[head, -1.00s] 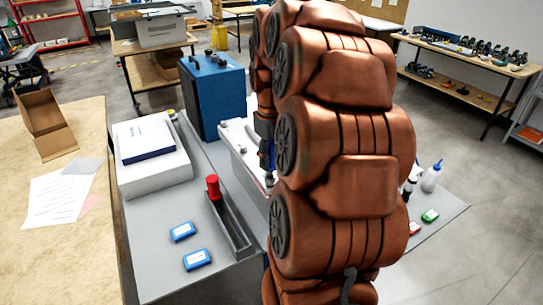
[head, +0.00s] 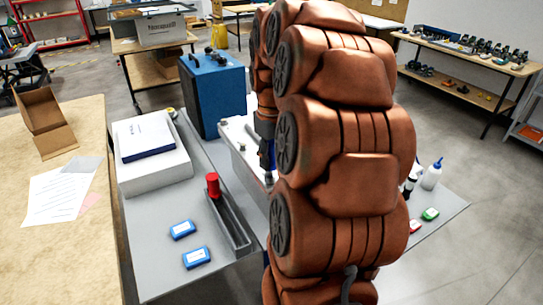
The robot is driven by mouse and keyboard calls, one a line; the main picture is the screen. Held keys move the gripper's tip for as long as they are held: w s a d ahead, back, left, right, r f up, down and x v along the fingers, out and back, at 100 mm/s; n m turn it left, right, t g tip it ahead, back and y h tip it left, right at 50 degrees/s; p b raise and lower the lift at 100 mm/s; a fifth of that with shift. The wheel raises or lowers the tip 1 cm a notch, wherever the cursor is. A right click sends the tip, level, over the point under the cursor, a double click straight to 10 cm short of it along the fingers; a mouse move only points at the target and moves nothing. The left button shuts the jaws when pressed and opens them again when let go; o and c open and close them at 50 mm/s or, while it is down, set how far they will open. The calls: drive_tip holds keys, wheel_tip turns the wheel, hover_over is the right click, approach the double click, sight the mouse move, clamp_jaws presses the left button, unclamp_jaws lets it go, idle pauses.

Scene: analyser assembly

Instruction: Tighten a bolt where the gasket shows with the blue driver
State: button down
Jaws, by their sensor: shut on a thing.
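My gripper (head: 265,134) shows only in part at the left edge of my copper-coloured arm, which hides much of the scene. It is shut on the blue driver (head: 267,153), which points down over the white analyser housing (head: 234,139). The driver's tip is near the housing's top, but I cannot tell whether it touches a bolt. The bolts and any showing gasket are too small or hidden behind my arm. A red-handled driver (head: 213,186) stands at the far end of a long dark tray (head: 236,234), left of the housing.
Two blue boxes (head: 183,230) lie left of the tray. A white case with a book (head: 152,175) and a large blue case (head: 212,95) stand farther back. Right of my arm are a white bottle (head: 432,176) and a green box (head: 430,214).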

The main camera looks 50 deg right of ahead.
drive_tip(key=shift+f+m+b, duration=0.2)
drive_tip(key=shift+m+b, duration=0.45)
drive_tip(key=shift+m, duration=0.05)
drive_tip(key=shift+m+b, duration=0.4)
drive_tip(key=shift+m, duration=0.3)
drive_tip(key=m+b, duration=0.2)
drive_tip(key=m, duration=0.7)
drive_tip(key=shift+w+a+r+m, duration=0.1)
drive_tip(key=shift+w+r+m, duration=0.1)
drive_tip(key=shift+m, duration=0.2)
drive_tip(key=m, duration=0.5)
drive_tip(key=shift+p, duration=0.4)
drive_tip(key=c, duration=0.8)
unclamp_jaws()
drive_tip(key=shift+a+m, duration=0.1)
drive_tip(key=shift+m, duration=0.2)
drive_tip(key=shift+d, duration=0.2)
